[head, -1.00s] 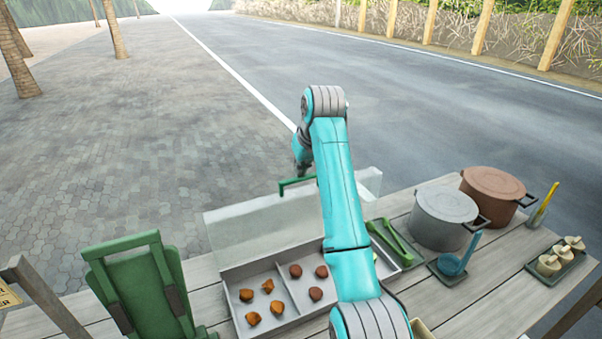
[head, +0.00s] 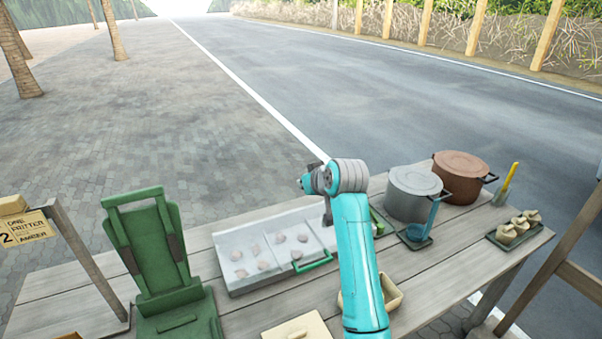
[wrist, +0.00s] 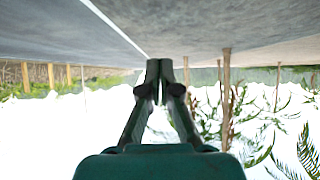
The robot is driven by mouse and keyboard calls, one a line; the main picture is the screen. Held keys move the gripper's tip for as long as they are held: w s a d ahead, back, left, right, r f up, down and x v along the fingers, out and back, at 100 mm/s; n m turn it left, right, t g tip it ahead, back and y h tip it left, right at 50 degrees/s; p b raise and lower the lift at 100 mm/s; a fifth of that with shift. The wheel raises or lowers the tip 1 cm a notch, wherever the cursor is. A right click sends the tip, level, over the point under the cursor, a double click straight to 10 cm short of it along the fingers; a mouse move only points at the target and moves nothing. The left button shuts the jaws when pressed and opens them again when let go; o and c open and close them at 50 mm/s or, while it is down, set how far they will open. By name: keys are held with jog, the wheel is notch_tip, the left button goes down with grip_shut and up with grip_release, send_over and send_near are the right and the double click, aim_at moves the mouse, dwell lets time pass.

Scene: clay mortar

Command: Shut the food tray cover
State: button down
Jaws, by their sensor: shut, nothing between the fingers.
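The food tray (head: 262,284) stands on the table. Its clear cover (head: 250,238) lies down over it, and reddish-brown food pieces show hazily through it. The cover's green handle (head: 312,262) is at the front edge. I cannot tell whether the cover's edge touches the tray all along. My gripper (head: 328,212) is small and partly hidden by the wrist, at the tray's far right side, apart from the handle. In the wrist view its fingers (wrist: 158,65) are together and empty, with neither tray nor cover in view.
A green stand (head: 150,245) is left of the tray. A grey pot (head: 412,195), a brown pot (head: 460,165) and a blue ladle (head: 430,222) stand to the right.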

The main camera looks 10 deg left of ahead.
jog(key=s+d+f+t+y, duration=0.1)
jog(key=s+d+f, duration=0.2)
jog(key=f, duration=0.4)
jog(key=s+d+f+t+y, duration=0.1)
jog(key=s+d+f+t, duration=0.1)
jog(key=s+f, duration=0.3)
jog(key=shift+s+d+f, duration=0.4)
jog(key=shift+d+f, duration=0.05)
jog(key=shift+f, duration=1.3)
jog(key=shift+r, duration=0.15)
